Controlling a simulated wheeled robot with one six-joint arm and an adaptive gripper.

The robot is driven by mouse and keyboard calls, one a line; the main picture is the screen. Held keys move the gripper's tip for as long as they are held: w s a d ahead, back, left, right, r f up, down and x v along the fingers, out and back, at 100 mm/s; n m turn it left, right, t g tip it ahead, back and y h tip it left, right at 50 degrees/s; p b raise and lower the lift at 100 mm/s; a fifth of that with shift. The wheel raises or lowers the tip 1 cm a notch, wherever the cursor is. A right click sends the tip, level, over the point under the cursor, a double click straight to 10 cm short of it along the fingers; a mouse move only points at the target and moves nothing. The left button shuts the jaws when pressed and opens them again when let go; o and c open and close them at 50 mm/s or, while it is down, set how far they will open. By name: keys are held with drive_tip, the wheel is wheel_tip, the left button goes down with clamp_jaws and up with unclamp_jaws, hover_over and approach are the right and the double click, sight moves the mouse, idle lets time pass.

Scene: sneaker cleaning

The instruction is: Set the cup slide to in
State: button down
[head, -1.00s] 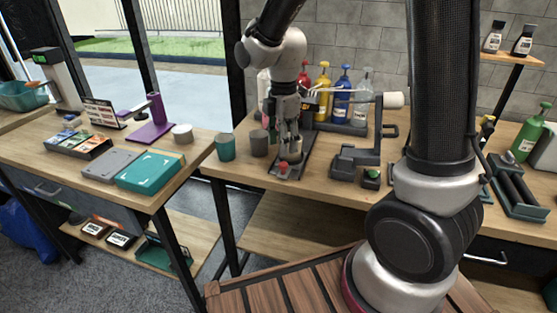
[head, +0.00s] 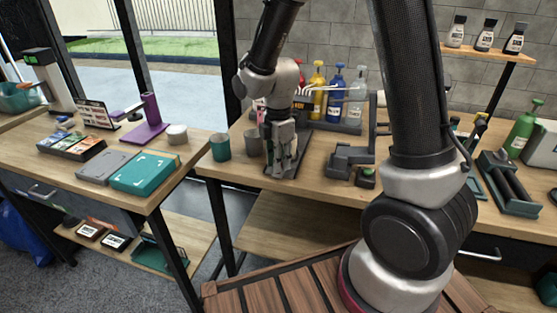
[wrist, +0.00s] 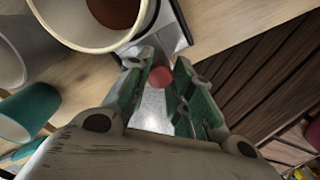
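The cup slide (head: 272,172) is a dark track on the back workbench. In the wrist view its red knob (wrist: 162,76) sits between my fingertips, with pale metal track below it. A cup with reddish-brown contents (wrist: 115,14) stands just beyond the knob. My gripper (head: 281,168) is low over the near end of the track and hides the knob in the head view. In the wrist view my gripper (wrist: 164,82) has a finger on each side of the knob. Whether both fingers press on it cannot be told.
A teal cup (head: 220,147) and a grey cup (head: 252,144) stand left of the slide. A dark stand (head: 352,160) is to its right, with pump bottles (head: 337,95) behind. The left table holds a teal box (head: 144,172).

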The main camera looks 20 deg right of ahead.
drive_tip(key=w+d, duration=0.2)
drive_tip(key=w, duration=0.1)
drive_tip(key=w+d, duration=0.2)
drive_tip(key=w, duration=0.1)
drive_tip(key=w+d, duration=0.3)
drive_tip(key=w, duration=0.1)
drive_tip(key=shift+d, duration=0.1)
drive_tip(key=c, duration=1.2)
unclamp_jaws()
drive_tip(key=shift+r, duration=0.1)
wheel_tip(320, 180, up, 12)
drive_tip(key=shift+c, duration=0.2)
